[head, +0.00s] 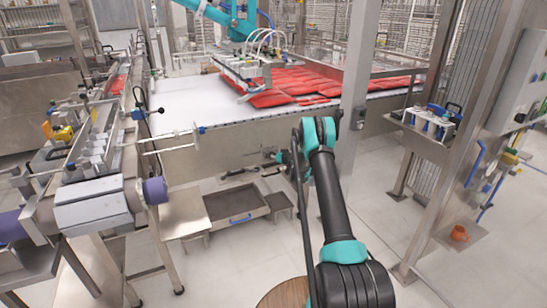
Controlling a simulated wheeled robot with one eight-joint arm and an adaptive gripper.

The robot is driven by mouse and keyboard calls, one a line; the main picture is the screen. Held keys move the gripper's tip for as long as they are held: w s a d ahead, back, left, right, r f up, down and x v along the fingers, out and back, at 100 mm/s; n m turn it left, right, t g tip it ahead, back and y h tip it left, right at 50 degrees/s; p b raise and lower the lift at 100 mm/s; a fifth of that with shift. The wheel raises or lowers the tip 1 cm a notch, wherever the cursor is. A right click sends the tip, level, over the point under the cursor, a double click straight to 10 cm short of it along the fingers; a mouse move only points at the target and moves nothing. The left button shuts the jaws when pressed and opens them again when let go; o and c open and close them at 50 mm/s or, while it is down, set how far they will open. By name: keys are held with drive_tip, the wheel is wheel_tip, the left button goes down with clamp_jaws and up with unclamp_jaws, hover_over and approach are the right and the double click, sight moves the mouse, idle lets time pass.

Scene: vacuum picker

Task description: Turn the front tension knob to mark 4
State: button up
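No knob with readable marks shows, so I cannot tell for sure which part is the front tension knob. A purple round part (155,190) sits at the near end of the left conveyor; it may be a knob or a roller end. My arm rises from the bottom and bends at a teal joint. My gripper (268,157) appears small and dark, left of that joint, in front of the white belt table's side panel. It is apart from the purple part, to its right. Its fingers are too small to tell open or shut.
The white belt table (195,105) carries red packs (300,82) under a teal picker arm (245,25). A dark tray (236,204) lies low below its front. Blue-handled levers (142,113) stick out from the left conveyor.

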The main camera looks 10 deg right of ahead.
drive_tip(key=c, duration=1)
drive_tip(key=shift+c, duration=0.2)
drive_tip(key=shift+w+d+f+m+y, duration=0.15)
drive_tip(key=shift+m+y, duration=0.9)
drive_tip(key=shift+m, duration=0.7)
drive_tip(key=shift+s+d+f+m+y, duration=0.15)
drive_tip(key=shift+m+y, duration=0.9)
drive_tip(key=shift+m, duration=0.7)
drive_tip(key=shift+w, duration=0.1)
drive_tip(key=o, duration=1.2)
drive_tip(key=shift+r, duration=0.1)
drive_tip(key=shift+c, duration=0.2)
